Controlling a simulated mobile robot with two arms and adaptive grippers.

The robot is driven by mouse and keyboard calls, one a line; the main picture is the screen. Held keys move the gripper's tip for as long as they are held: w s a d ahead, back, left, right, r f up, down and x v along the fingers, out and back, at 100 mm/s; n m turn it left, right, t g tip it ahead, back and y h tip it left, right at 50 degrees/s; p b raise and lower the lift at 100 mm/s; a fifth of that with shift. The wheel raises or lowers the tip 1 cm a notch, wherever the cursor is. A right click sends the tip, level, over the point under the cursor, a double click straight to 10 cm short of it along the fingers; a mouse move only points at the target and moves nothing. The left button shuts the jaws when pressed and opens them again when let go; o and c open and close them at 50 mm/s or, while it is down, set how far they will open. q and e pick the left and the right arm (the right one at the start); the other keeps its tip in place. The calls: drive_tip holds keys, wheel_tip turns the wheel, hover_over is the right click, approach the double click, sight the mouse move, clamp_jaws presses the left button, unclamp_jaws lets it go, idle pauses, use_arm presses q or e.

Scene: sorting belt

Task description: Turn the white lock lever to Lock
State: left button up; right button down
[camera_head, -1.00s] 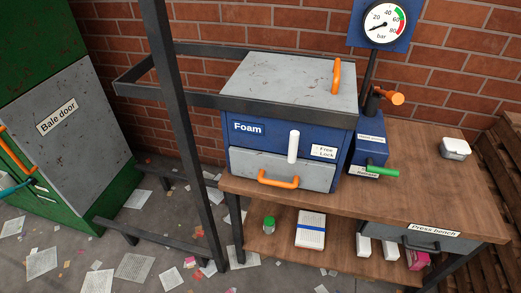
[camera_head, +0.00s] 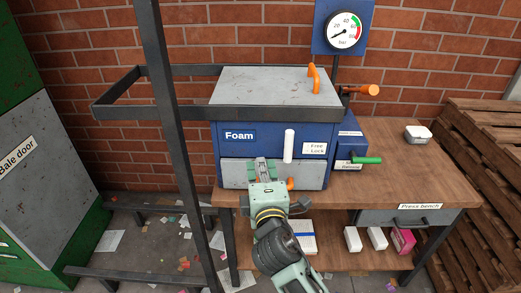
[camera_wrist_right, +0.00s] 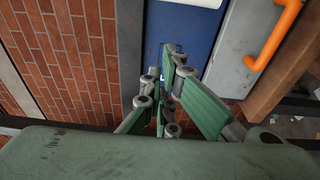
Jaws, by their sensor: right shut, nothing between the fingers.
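The white lock lever (camera_head: 289,146) stands upright on the front of the blue Foam box (camera_head: 262,150). A label reading Free above Lock (camera_head: 315,148) is just to its right. My right gripper (camera_head: 264,163) is shut and empty, in front of the box, left of the lever's lower end and apart from it in the picture. In the right wrist view its green fingers (camera_wrist_right: 172,70) point at the blue front, with a white piece (camera_wrist_right: 195,3) at the top edge; I cannot tell if that is the lever. My left gripper is not in view.
The grey drawer (camera_head: 234,173) is below the lever; my gripper partly hides its orange handle (camera_head: 291,184). A blue unit with a green handle (camera_head: 367,160) stands right of the box. A dark post (camera_head: 180,130) and rail (camera_head: 160,112) are at the left and front.

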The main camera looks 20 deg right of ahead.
sight(288, 142)
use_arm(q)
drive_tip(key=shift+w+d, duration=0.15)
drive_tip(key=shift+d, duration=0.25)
use_arm(e)
drive_tip(key=shift+d, duration=0.15)
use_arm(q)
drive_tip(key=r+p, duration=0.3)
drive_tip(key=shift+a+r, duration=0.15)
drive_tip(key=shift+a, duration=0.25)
use_arm(e)
drive_tip(key=w+d, duration=0.4)
drive_tip(key=w, duration=0.4)
drive_tip(key=shift+d, duration=0.4)
drive_tip(key=shift+w, duration=0.1)
